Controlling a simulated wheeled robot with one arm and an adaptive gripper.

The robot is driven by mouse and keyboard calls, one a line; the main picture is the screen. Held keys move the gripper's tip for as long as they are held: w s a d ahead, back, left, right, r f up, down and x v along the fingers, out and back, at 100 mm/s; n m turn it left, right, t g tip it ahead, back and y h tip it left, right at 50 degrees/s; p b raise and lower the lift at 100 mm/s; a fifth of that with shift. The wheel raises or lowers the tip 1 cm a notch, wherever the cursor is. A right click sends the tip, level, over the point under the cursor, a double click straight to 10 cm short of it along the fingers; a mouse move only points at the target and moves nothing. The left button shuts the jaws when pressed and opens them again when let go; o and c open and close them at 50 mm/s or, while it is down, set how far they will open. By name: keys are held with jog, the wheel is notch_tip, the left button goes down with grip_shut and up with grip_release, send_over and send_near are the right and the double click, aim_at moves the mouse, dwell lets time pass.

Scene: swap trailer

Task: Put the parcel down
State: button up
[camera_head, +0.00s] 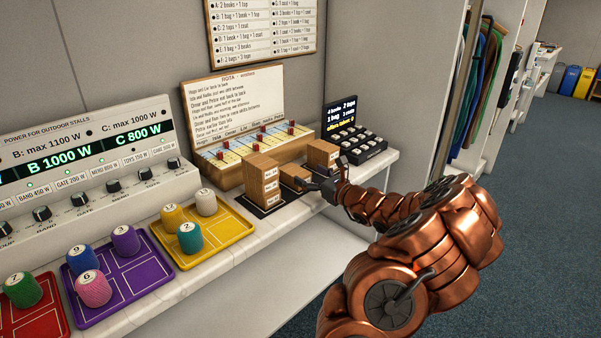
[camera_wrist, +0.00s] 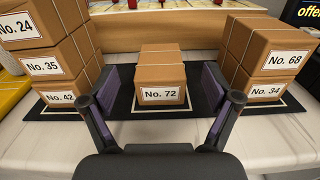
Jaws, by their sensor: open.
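A brown parcel labelled No. 72 (camera_wrist: 161,80) rests on the black mat (camera_wrist: 125,106) in the wrist view. It also shows in the head view (camera_head: 296,177), partly hidden by my gripper. My gripper (camera_wrist: 160,95) is open, with one finger on each side of this parcel and a visible gap on both sides. Left of it is a stack of parcels labelled No. 24, No. 35 (camera_wrist: 50,64) and No. 42. Right of it is a stack with No. 68 (camera_wrist: 275,50) on top and No. 34 (camera_wrist: 262,90) below.
A wooden rota board (camera_head: 235,105) stands behind the parcels. A black keypad device (camera_head: 362,146) is at the right. A yellow tray (camera_head: 222,252) with spools and a purple tray (camera_head: 135,286) are at the left. The white counter (camera_wrist: 40,140) in front is clear.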

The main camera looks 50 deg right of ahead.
jog(key=shift+s+a, duration=0.1)
jog(key=shift+s, duration=2.8)
